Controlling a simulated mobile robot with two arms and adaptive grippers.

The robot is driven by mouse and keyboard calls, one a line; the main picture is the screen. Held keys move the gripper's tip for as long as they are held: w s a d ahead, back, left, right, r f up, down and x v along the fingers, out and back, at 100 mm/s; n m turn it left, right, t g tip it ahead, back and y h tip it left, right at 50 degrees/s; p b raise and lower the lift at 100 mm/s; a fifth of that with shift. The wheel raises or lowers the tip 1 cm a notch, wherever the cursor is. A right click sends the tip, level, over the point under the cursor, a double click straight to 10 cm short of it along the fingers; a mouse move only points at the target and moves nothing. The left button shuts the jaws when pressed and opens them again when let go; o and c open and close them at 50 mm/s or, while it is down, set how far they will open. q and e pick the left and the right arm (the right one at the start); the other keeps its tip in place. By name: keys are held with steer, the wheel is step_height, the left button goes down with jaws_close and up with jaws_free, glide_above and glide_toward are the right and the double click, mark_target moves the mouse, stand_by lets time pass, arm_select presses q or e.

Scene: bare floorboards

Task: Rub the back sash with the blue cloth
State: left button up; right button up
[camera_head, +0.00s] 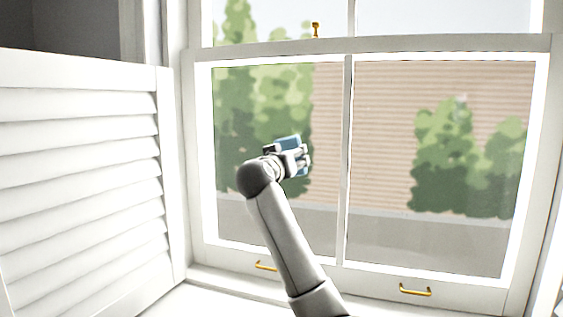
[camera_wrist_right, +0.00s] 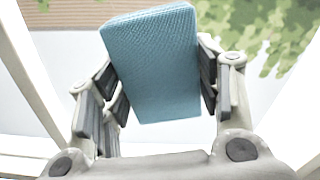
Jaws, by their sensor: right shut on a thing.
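My right gripper (camera_head: 300,158) is in front of the left pane of the window's lower sash (camera_head: 448,57). It is shut on the blue cloth (camera_head: 288,144), a folded pad shape. In the right wrist view the cloth (camera_wrist_right: 150,62) sits between the finger pads of the gripper (camera_wrist_right: 160,85) and sticks out beyond them. I cannot tell whether the cloth touches the glass. An upper sash (camera_head: 352,20) shows in part above the lower one; I cannot tell which is the back sash. My left gripper is not in view.
A white louvred shutter (camera_head: 80,180) stands open at the left. A brass latch (camera_head: 316,30) is on the meeting rail. Two brass handles (camera_head: 415,291) are on the lower sash's bottom rail, the left one partly behind my arm. The space before the right pane is clear.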

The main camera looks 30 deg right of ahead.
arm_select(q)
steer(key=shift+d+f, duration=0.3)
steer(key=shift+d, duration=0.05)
arm_select(e)
steer(key=shift+s+d, duration=0.6)
steer(key=shift+s, duration=0.1)
steer(key=shift+a+f, duration=0.1)
arm_select(q)
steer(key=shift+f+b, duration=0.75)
steer(key=shift+b, duration=0.15)
arm_select(e)
steer(key=shift+v, duration=3)
steer(key=shift+a, duration=0.1)
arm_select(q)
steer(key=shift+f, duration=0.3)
arm_select(e)
steer(key=v, duration=0.2)
steer(key=shift+s+a, duration=0.3)
